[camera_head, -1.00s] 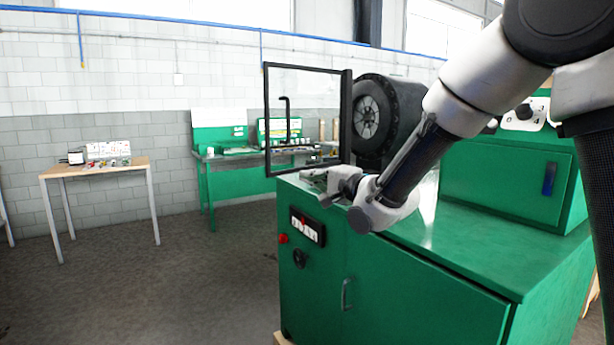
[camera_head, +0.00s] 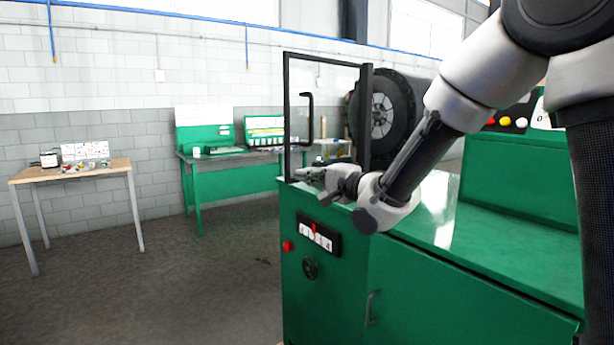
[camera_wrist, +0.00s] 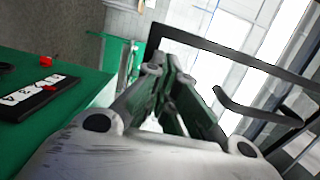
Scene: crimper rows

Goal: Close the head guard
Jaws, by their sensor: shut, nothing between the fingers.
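The head guard (camera_head: 287,110) is a clear panel in a black frame with a black bar handle (camera_head: 308,118). It stands upright at the left end of the green machine, swung out to the left of the round black crimping head (camera_head: 382,115), whose face is uncovered. My gripper (camera_head: 305,173) is shut and empty, low in front of the guard's bottom part. In the wrist view the gripper (camera_wrist: 172,75) points along the guard's frame (camera_wrist: 225,50), and the handle (camera_wrist: 255,110) is to the right of the fingers. I cannot tell whether the fingers touch the frame.
The green machine body (camera_head: 440,285) fills the lower right, with a control panel (camera_head: 318,235) on its front. A wooden table (camera_head: 75,172) stands at the left and a green workbench (camera_head: 230,155) behind. The floor at left is clear.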

